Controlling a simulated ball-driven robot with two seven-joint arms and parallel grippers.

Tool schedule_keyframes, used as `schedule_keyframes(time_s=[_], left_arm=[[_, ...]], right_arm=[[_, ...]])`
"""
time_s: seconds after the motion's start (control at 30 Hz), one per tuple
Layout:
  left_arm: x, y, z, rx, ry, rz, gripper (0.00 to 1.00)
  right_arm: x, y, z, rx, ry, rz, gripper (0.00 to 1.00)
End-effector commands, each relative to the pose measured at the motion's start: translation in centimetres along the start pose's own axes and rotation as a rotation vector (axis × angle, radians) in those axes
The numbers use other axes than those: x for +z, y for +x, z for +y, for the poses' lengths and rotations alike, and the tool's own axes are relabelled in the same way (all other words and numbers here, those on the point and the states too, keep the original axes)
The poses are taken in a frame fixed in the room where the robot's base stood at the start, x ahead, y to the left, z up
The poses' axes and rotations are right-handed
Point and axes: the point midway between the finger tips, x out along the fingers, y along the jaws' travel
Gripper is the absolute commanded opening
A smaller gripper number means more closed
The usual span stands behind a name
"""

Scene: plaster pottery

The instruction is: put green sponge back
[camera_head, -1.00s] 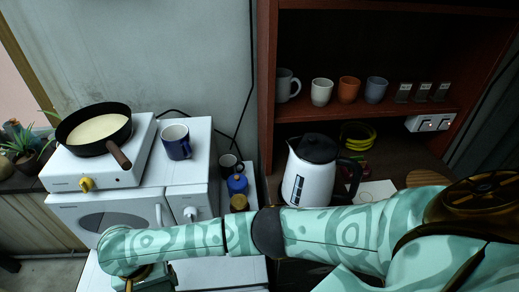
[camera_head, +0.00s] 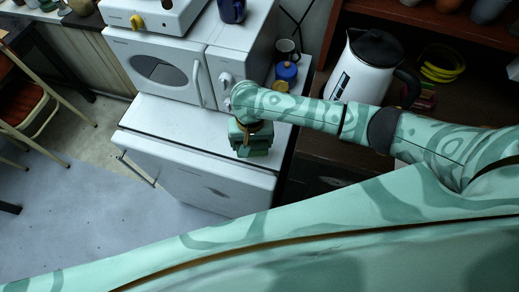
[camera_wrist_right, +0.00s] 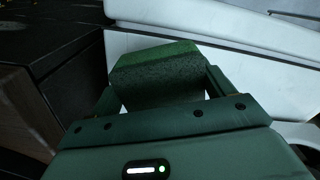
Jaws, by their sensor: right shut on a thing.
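A green sponge (camera_wrist_right: 155,72) is in the right wrist view, held between the two fingers of my right gripper (camera_head: 252,148). In the head view this gripper hangs pointing down over the right front part of a white low appliance top (camera_head: 170,122). I cannot make out the sponge there, as the gripper and arm cover it. In the right wrist view white panels lie beyond the sponge and a dark brown surface is at left. I cannot tell whether the sponge touches anything else. My left gripper is not in view.
A white microwave (camera_head: 160,68) stands behind the gripper, left. A blue jar (camera_head: 286,72) and a dark mug (camera_head: 287,48) stand close behind my arm. A white kettle (camera_head: 365,65) is to the right. The appliance top left of the gripper is clear.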

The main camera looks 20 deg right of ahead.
Motion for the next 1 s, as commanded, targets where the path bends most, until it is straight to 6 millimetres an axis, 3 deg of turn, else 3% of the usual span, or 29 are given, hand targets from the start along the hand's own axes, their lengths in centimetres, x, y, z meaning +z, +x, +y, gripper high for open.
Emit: schedule_keyframes(time_s=[0.17, 0.3, 0.43, 0.83, 0.87, 0.9, 0.93, 1.0], left_arm=[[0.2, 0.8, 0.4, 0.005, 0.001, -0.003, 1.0], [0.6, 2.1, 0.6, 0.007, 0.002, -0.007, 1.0], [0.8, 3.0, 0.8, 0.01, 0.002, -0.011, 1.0], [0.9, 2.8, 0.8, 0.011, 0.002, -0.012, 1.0], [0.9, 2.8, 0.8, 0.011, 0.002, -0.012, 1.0], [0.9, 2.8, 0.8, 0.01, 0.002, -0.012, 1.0], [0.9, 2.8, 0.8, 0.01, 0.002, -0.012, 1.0], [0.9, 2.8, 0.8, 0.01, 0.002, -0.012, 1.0]], right_arm=[[-0.3, 1.4, 1.0, 0.0, 0.0, 0.0, 0.59], [-0.7, 3.8, 2.4, 0.001, 0.001, -0.002, 0.59], [-0.6, 5.7, 2.2, -0.001, -0.001, -0.001, 0.59], [-0.7, 6.0, 2.2, 0.0, 0.0, 0.001, 0.59], [-0.7, 6.0, 2.2, 0.0, 0.0, 0.001, 0.83], [-0.7, 6.0, 2.2, -0.001, 0.0, 0.002, 0.95], [-0.7, 6.0, 2.2, -0.001, 0.0, 0.002, 1.0], [-0.7, 6.0, 2.2, -0.001, 0.0, 0.002, 1.0]])
